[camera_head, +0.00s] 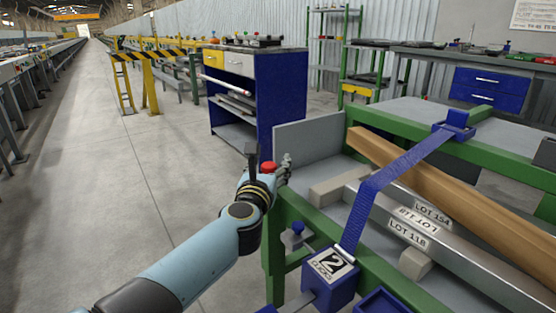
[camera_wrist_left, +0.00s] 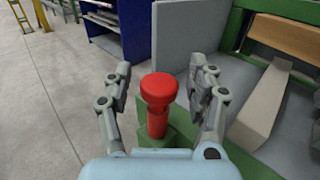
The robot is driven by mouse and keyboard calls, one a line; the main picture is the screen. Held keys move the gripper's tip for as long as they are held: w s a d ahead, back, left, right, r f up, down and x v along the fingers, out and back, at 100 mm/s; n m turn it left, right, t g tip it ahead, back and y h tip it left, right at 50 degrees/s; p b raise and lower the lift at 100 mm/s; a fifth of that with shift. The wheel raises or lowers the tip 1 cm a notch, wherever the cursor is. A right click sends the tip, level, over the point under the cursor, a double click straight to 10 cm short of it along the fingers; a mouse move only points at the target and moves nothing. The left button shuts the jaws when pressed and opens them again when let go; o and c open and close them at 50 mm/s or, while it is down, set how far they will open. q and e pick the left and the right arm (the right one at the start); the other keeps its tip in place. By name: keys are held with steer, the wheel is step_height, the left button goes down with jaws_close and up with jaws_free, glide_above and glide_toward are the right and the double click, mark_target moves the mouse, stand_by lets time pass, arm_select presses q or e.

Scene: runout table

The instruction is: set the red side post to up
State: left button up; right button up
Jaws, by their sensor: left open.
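The red side post (camera_head: 269,167) stands at the left corner of the green-framed runout table, just beyond my left wrist. In the left wrist view the red post (camera_wrist_left: 157,98) is upright, with a wide round cap on a narrower stem above a green base. My left gripper (camera_head: 284,168) is at the post. In the left wrist view its fingers (camera_wrist_left: 164,80) are open, one on each side of the red cap, with gaps between. My right gripper is not in view.
The table (camera_head: 316,228) holds long bars with lot labels, grey blocks and a blue strap (camera_head: 398,167). A grey upright panel (camera_head: 308,140) stands close behind the post. A blue cabinet (camera_head: 279,95) is further back. Floor to the left is clear.

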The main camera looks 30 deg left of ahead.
arm_select(q)
jaws_close()
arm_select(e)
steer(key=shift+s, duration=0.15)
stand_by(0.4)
